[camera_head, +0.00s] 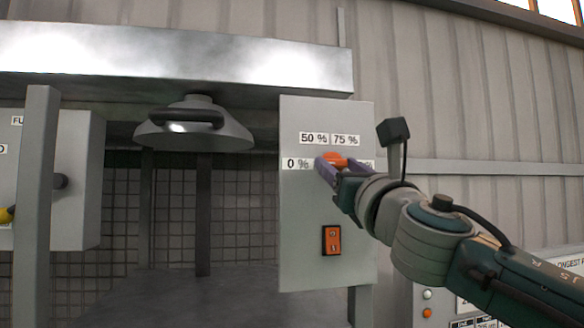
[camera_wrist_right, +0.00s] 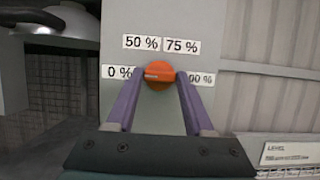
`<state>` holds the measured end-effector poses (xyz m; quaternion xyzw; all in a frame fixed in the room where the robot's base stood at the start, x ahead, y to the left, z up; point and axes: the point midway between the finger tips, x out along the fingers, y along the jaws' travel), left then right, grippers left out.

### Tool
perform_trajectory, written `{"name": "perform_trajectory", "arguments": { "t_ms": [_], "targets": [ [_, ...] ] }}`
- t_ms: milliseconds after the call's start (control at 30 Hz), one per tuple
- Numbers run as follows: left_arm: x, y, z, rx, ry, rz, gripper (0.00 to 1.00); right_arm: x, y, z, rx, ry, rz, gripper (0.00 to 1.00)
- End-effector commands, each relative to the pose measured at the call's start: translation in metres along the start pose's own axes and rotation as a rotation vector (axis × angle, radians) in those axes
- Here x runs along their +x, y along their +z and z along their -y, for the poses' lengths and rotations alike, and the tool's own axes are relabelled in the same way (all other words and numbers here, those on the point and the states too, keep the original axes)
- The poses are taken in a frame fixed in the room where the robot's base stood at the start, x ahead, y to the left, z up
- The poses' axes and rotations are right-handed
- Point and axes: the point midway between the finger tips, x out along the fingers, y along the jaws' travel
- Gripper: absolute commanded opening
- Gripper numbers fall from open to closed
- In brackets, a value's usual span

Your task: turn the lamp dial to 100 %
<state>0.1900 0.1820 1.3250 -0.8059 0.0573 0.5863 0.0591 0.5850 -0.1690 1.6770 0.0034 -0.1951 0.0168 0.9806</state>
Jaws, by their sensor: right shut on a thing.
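The orange lamp dial (camera_head: 335,158) sits on the grey control panel (camera_head: 300,240), among the labels 0 %, 50 %, 75 % and a partly covered 100 %. In the right wrist view the dial (camera_wrist_right: 158,75) shows a pale pointer mark on its left side, toward the 0 % label (camera_wrist_right: 118,72). My right gripper (camera_head: 330,168) is shut on the dial, with one purple finger on each side of it; the fingers also show in the right wrist view (camera_wrist_right: 156,82). The lamp (camera_head: 193,128) hangs under the metal hood. My left gripper is not in view.
An orange rocker switch (camera_head: 331,240) sits below the dial on the same panel. A grey post (camera_head: 36,200) and another box (camera_head: 75,180) stand at the left. A labelled panel (camera_head: 490,290) with small buttons is at the lower right.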

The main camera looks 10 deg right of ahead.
Motion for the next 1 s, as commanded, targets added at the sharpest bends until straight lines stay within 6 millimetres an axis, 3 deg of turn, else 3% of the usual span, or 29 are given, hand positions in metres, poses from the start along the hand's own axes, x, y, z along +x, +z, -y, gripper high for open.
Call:
{"name": "perform_trajectory", "arguments": {
  "t_ms": [67,367,733,1000],
  "targets": [
    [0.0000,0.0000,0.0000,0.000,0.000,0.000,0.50,-0.0001,0.0000,0.0001,0.000,0.000,0.000,0.34],
    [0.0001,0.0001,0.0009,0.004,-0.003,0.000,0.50,-0.0001,0.0000,0.0001,0.000,0.000,0.000,0.00],
    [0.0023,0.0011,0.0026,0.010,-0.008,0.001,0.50,-0.0003,-0.0003,-0.0006,0.047,-0.020,0.001,0.00],
    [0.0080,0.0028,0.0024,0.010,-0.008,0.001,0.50,-0.0005,-0.0006,-0.0027,0.212,-0.086,0.001,0.00]
  ]
}}
